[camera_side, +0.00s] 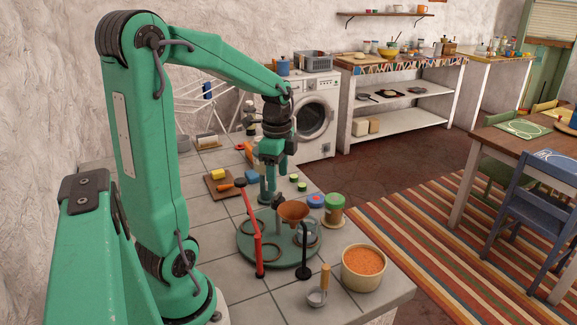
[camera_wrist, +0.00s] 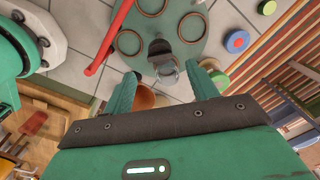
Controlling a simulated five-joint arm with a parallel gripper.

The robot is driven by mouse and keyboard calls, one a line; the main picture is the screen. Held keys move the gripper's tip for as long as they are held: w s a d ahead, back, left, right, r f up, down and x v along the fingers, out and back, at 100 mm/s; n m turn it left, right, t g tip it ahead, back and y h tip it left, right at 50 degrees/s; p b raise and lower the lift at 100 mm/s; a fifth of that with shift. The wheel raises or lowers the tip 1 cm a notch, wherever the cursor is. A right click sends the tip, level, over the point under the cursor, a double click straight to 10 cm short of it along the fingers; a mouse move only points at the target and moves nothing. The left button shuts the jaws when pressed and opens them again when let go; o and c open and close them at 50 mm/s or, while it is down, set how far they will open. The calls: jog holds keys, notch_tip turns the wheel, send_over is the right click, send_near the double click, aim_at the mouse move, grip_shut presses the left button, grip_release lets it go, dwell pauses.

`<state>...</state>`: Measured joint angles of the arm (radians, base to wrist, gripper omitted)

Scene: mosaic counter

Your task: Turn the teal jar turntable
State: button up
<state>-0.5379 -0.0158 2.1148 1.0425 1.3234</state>
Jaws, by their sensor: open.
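The teal turntable (camera_side: 281,256) is a round disc lying on the tiled counter below my gripper, with several ring-shaped holders on top. In the wrist view the disc (camera_wrist: 165,24) fills the upper middle, and no jar shows clearly in its rings. A dark grey upright piece (camera_wrist: 160,49) stands at its near part, ahead of the gap between my fingers. My gripper (camera_side: 274,190) points down over the back part of the disc. Its fingers are apart and empty in the wrist view (camera_wrist: 164,88). An orange-brown funnel (camera_side: 293,211) shows by the disc, partly hidden in the wrist view.
Bare tiles lie front left.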

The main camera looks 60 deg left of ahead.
aim_at(278, 196)
jog(key=shift+f, duration=3.05)
jog(key=shift+c, duration=0.5)
grip_shut()
jog(key=shift+m, duration=4.5)
